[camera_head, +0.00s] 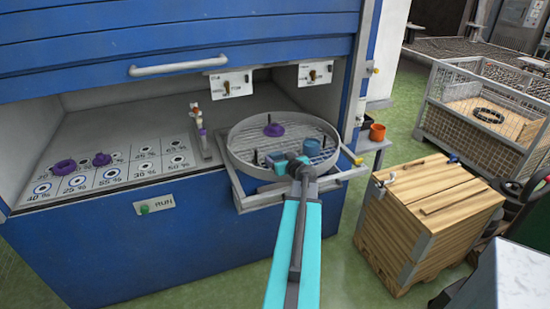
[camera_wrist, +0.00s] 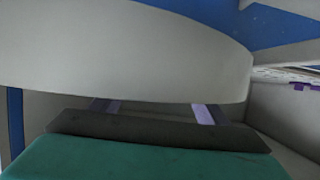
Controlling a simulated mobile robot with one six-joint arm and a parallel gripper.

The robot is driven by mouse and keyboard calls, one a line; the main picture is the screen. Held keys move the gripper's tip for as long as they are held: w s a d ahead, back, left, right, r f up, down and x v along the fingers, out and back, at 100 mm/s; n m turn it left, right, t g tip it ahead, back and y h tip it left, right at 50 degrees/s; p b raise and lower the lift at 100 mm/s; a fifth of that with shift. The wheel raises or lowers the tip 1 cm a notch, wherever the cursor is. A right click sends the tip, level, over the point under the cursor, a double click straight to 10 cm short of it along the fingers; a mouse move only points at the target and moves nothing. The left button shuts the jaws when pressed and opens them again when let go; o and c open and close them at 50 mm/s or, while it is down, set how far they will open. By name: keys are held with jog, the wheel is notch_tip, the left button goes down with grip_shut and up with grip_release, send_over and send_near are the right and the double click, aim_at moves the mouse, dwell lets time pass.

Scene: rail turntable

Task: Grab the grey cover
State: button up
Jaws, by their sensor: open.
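The only large grey round piece in view is a shallow ring-walled drum (camera_head: 303,120) at the right end of the blue cabinet's opening. I cannot tell whether it is the cover itself. A wire mesh and a purple knobbed piece (camera_head: 273,129) show inside its rim. My gripper (camera_head: 288,164) is at the drum's near side, partly hidden by my arm. In the wrist view the drum's curved grey wall (camera_wrist: 120,55) fills the upper part, close ahead. My gripper (camera_wrist: 155,108) has its two fingers apart with nothing visible between them; their tips are hidden at the wall's lower edge.
A raised blue shutter (camera_head: 180,35) hangs over the opening. Left of the drum is a panel (camera_head: 120,172) with percent labels and purple pieces. An orange cup (camera_head: 377,132) stands on a side shelf. A wooden crate (camera_head: 430,215) and a mesh cage (camera_head: 480,110) stand right.

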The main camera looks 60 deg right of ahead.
jog(key=shift+p+x, duration=0.45)
jog(key=shift+x, duration=0.9)
jog(key=c, duration=1.5)
jog(key=shift+r, duration=0.15)
notch_tip(320, 180, up, 10)
jog(key=b, duration=0.2)
